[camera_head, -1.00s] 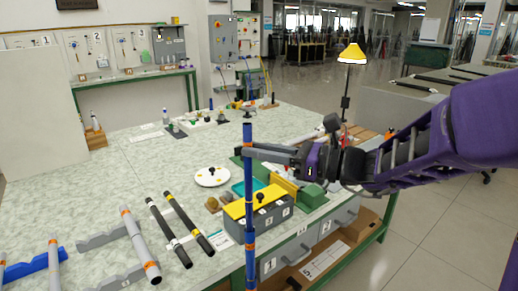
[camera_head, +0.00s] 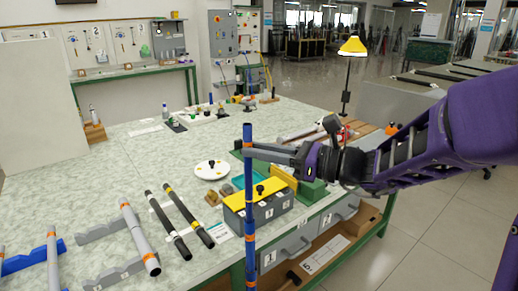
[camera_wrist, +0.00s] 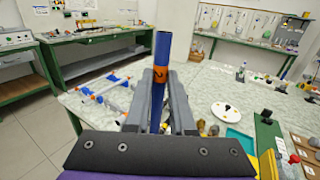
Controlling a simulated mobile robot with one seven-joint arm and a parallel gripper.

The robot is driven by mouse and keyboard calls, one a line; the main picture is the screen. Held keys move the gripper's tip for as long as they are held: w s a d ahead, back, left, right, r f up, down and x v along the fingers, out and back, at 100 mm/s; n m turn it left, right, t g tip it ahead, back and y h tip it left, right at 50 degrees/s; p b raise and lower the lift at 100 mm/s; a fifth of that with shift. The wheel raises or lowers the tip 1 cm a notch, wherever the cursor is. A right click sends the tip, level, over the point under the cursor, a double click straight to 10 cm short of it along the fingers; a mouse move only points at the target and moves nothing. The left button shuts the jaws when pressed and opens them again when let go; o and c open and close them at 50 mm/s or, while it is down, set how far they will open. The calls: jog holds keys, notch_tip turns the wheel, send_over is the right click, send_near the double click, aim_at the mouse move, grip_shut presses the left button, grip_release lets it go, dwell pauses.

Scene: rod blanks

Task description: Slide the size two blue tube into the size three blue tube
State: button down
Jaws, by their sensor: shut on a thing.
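A long blue tube (camera_head: 250,215) with orange bands stands upright in my gripper (camera_head: 250,150), in front of the table's near edge in the head view. My gripper is shut on it near its upper end. In the wrist view, the blue tube (camera_wrist: 162,55) rises between the fingers (camera_wrist: 160,78), with an orange band just at them. Its lower end runs out of the head view at the bottom.
Grey tubes with orange bands (camera_head: 139,238) and black tubes (camera_head: 168,225) lie at the table's front left, near a blue rack (camera_head: 30,260). A grey box with a yellow top (camera_head: 270,210) and a white disc (camera_head: 211,170) stand behind the held tube. The table's middle left is clear.

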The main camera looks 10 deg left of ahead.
notch_tip(320, 180, down, 6)
jog(key=shift+f+b, duration=0.15)
jog(key=shift+b, duration=0.15)
dwell(1.9)
jog(key=c, duration=0.7)
grip_release()
jog(key=s+d, duration=0.1)
jog(key=d, duration=0.4)
jog(key=s+d+p, duration=0.1)
jog(key=d, duration=0.5)
jog(key=s+d, duration=0.1)
jog(key=d, duration=0.5)
jog(key=shift+s+d+p, duration=0.1)
jog(key=shift+p, duration=0.25)
